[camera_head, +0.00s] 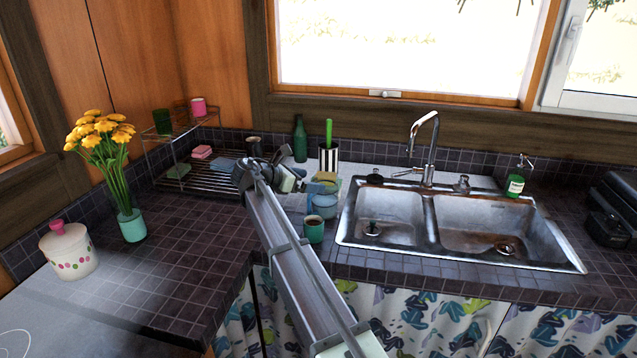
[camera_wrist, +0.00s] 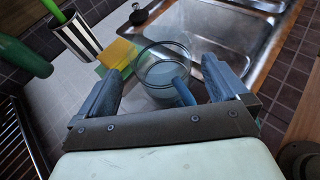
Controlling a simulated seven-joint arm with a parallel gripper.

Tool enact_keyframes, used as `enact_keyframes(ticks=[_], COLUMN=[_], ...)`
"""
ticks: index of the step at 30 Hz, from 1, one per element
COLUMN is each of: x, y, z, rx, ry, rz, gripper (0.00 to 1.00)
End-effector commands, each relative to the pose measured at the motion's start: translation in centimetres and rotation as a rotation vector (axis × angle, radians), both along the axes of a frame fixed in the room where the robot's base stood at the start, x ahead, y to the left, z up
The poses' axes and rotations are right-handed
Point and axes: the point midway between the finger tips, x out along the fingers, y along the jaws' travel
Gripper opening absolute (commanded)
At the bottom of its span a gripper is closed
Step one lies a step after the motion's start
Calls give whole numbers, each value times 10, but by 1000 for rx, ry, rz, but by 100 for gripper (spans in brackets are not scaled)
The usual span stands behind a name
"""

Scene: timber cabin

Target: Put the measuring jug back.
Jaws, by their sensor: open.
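The measuring jug (camera_wrist: 160,72) is clear, round and glassy, with a blue handle, and stands on the pale counter strip left of the sink. In the head view the jug (camera_head: 322,207) shows partly, behind a green mug and beside my gripper. My gripper (camera_wrist: 163,66) is open, with one blue-grey finger on each side of the jug in the wrist view. I cannot tell whether either finger touches it.
A double sink (camera_head: 440,222) lies right of the jug. A green mug (camera_head: 313,230) stands in front. A striped utensil holder (camera_head: 328,158), a green bottle (camera_head: 300,139) and a yellow sponge (camera_wrist: 117,53) stand close behind. A wire rack (camera_head: 205,181) is at left. The left tiled counter is mostly clear.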

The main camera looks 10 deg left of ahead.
Motion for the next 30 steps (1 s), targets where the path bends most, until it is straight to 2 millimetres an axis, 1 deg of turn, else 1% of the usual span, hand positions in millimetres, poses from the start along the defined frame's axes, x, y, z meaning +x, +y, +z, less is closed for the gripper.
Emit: enact_keyframes(ticks=[3, 6, 12, 17, 30], x=[-15, -24, -35, -38, -37], y=[15, 24, 35, 38, 40], z=[9, 15, 21, 22, 23], rx=[1, 1, 0, 0, 4], ry=[-1, -1, 0, 0, -7], rz=[2, 1, 0, -1, 5], gripper=[100, 100, 100, 100, 100])
